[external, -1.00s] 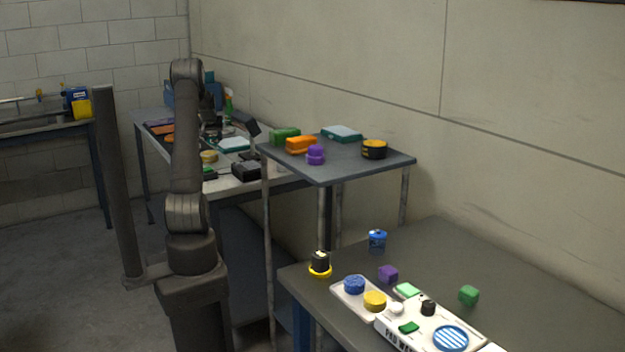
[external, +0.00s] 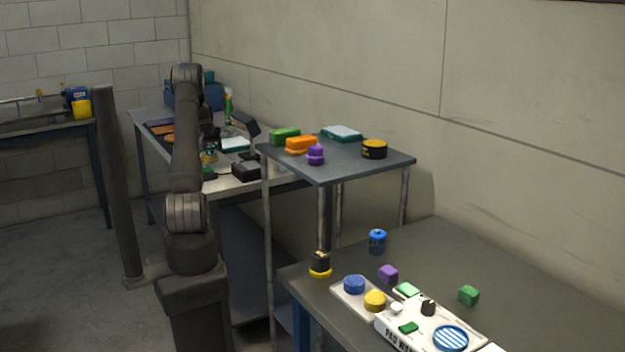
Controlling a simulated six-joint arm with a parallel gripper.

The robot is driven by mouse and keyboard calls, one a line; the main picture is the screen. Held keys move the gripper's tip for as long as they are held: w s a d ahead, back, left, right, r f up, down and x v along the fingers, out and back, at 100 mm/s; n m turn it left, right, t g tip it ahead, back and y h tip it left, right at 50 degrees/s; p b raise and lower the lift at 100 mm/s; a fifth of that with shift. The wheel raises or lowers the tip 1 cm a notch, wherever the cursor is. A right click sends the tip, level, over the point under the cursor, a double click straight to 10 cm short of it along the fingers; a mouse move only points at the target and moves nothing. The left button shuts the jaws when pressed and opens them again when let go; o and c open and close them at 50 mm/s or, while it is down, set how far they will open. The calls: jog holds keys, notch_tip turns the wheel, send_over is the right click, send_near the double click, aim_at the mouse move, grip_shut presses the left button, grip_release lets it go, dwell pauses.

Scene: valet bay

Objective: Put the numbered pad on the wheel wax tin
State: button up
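My gripper (external: 210,148) is at the far workbench, mostly behind my own arm and small in this view. I cannot see its fingertips clearly or whether it holds anything. A small yellowish round thing (external: 208,159) shows close under it; I cannot tell whether they touch. A black and orange round tin (external: 374,149) stands on the raised grey shelf; its label is too small to read, so I cannot confirm that it is the wheel wax tin. No number is readable on any pad. A blue round pad (external: 354,285) and a yellow one (external: 375,300) lie on the near table's tray.
The raised shelf (external: 345,172) also bears green, orange and purple pieces and a teal-edged box (external: 342,133). A black box (external: 246,169) and a green spray bottle (external: 229,107) stand on the far workbench. The near table (external: 520,285) has free room at right.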

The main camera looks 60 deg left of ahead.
jog(key=shift+o, duration=0.2)
jog(key=shift+r, duration=0.1)
jog(key=shift+r, duration=0.25)
jog(key=v, duration=1.1)
jog(key=shift+d+r, duration=0.2)
jog(key=shift+r, duration=0.05)
jog(key=shift+s, duration=0.15)
jog(key=x, duration=1.1)
jog(key=shift+w+a, duration=0.2)
jog(key=shift+a, duration=0.1)
jog(key=shift+d+r, duration=0.1)
jog(key=shift+r, duration=0.45)
jog(key=shift+f, duration=0.1)
